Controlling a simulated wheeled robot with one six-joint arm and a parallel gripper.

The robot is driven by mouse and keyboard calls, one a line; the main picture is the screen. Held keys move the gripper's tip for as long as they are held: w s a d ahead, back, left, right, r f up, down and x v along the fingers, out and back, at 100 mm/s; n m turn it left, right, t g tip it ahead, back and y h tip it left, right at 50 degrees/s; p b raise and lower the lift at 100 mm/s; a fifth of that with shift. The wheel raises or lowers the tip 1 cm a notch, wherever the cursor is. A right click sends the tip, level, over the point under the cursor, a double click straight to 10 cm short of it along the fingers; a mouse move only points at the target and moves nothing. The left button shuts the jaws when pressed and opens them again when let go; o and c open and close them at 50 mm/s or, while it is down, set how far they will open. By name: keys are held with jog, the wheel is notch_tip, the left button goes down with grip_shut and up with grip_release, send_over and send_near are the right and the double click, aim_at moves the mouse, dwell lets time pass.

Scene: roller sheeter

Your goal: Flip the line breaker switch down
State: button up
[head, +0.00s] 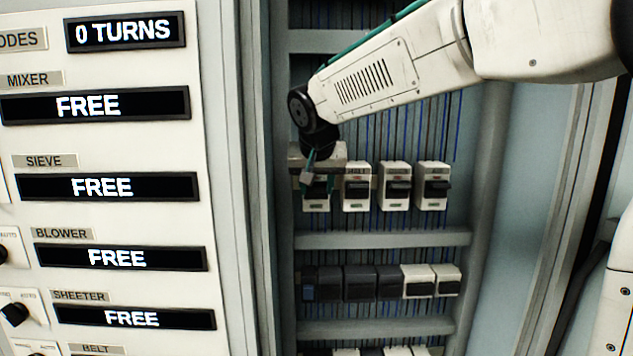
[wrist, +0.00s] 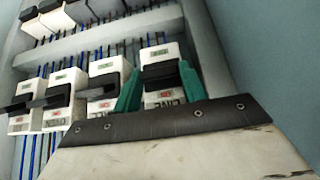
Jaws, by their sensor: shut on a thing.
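The line breaker (head: 316,204) is the leftmost white block in the upper row of the cabinet. It also shows in the wrist view (wrist: 164,99), at the right end of its row. Its black switch lever (wrist: 160,76) lies between the two green fingers of my gripper (wrist: 160,88). My gripper (head: 315,178) is shut on this lever in front of the breaker. The fingers cover part of the breaker in the head view. I cannot tell surely whether the lever is up or down.
Three similar white breakers (head: 396,187) stand close to the right in the same row. A lower row holds dark and white breakers (head: 360,283). Grey rails (head: 400,239) run across the cabinet. A panel with displays (head: 110,187) reading FREE stands at the left.

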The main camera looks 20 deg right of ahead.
jog(key=t, duration=0.1)
jog(key=f+t+h, duration=0.1)
jog(key=t, duration=0.1)
jog(key=f+t, duration=0.1)
jog(key=shift+s+a, duration=0.2)
jog(key=shift+s, duration=0.2)
jog(key=shift+f+t+h, duration=0.45)
jog(key=shift+t, duration=0.75)
jog(key=shift+f+t+h, duration=0.45)
jog(key=shift+t, duration=0.75)
jog(key=o, duration=1)
jog(key=v, duration=0.7)
jog(key=shift+s+a+f, duration=0.1)
jog(key=shift+s+f, duration=0.05)
jog(key=shift+s, duration=0.2)
